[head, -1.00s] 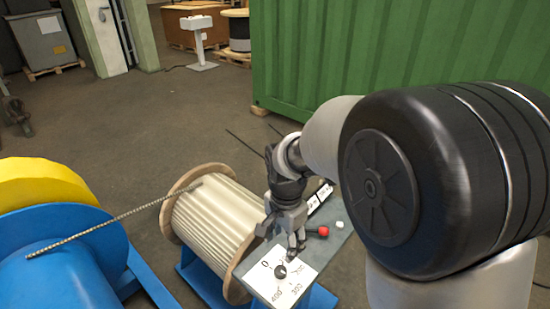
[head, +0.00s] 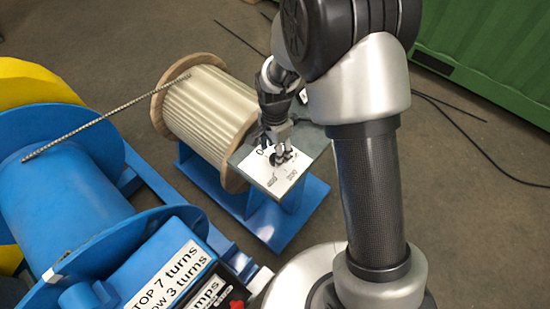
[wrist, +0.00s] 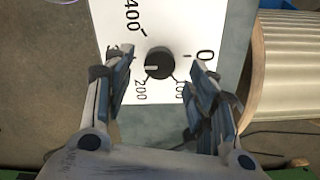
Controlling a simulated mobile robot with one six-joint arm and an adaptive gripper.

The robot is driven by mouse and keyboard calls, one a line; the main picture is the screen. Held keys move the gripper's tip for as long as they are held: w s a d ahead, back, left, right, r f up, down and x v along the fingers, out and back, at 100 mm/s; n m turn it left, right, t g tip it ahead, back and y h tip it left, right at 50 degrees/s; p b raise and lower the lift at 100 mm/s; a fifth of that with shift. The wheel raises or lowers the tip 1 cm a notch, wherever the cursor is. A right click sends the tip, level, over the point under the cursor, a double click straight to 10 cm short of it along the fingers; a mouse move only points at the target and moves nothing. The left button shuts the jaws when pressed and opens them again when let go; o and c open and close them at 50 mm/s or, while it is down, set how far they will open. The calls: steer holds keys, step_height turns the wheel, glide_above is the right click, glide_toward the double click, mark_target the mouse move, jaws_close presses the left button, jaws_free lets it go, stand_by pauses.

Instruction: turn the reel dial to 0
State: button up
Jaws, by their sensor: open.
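The reel dial is a round black knob (wrist: 160,63) on a white scale plate (wrist: 172,22) marked 0, 100, 200 and 400; another number is partly hidden behind my left finger. Its pale pointer mark faces left, roughly between the 200 and the partly hidden number. My gripper (wrist: 160,60) is open, with one finger on each side of the knob and a gap on both sides. In the head view my gripper (head: 282,154) is right over the plate (head: 284,181) and its fingers hide most of the knob.
A cream ribbed reel (head: 205,110) with wooden flanges stands left of the grey panel (head: 318,150). A thin rope runs from it to a large blue drum (head: 60,180). A blue box with a printed label (head: 170,280) is at the front. A green container (head: 500,50) stands behind.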

steer(key=shift+f+b, duration=0.4)
steer(key=shift+f, duration=1.4)
steer(key=shift+c, duration=0.4)
steer(key=c, duration=1)
